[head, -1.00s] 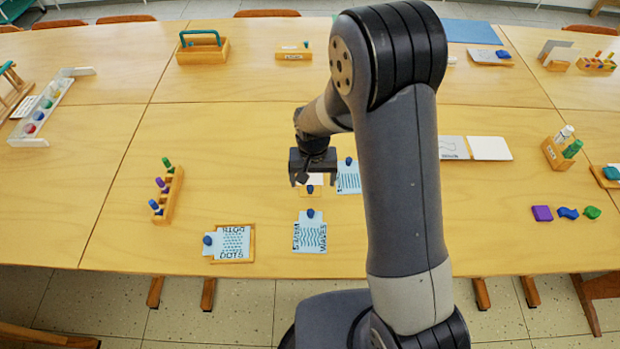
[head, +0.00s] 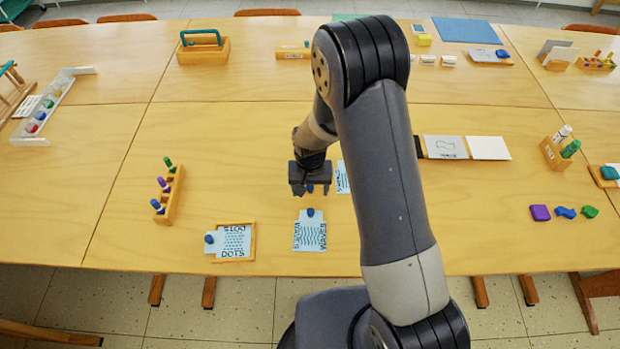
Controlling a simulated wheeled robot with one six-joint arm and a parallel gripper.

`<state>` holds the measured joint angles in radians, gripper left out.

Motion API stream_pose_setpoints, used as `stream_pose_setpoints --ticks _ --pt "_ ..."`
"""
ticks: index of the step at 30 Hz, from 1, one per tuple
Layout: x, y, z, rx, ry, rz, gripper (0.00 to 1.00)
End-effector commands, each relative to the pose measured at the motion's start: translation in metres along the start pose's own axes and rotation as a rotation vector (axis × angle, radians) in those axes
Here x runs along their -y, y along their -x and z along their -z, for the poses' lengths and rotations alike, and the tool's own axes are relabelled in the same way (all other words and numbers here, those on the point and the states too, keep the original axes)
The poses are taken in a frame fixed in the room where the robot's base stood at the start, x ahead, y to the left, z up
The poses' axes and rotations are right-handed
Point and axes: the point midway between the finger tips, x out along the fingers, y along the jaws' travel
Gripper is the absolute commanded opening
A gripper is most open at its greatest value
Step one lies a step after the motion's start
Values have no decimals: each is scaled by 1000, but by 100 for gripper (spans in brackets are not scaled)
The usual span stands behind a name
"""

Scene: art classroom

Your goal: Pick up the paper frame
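My gripper (head: 311,190) is low over the middle of the table, fingers pointing down and spread apart. A small blue knob (head: 310,188) shows between the fingertips; what it belongs to is mostly hidden by the gripper. I cannot tell whether the fingers touch it. A wooden frame (head: 253,243) lies at the front left, with a light blue DOTS card (head: 235,243) in it. A light blue WAVES card (head: 310,235) with a blue knob lies just in front of my gripper. I cannot tell which piece is the paper frame.
Another light blue card (head: 343,178) is partly hidden behind my arm. A wooden marker rack (head: 169,194) stands to the left. Grey and white cards (head: 488,148) lie to the right, near blue, purple and green pieces (head: 566,212). The table between rack and gripper is clear.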

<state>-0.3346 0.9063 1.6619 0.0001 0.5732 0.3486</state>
Motion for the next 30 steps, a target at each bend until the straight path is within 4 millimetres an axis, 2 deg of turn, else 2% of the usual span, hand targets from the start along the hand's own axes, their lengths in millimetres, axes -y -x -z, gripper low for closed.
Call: stream_pose_setpoints --ticks 1,12,22,26,30 --pt "0 0 0 0 0 0 63" --pt "0 0 0 0 0 0 34" --pt "0 8 1 -3 0 1 34" --pt "0 24 1 -5 0 2 34" --pt "0 49 1 -6 0 2 34"
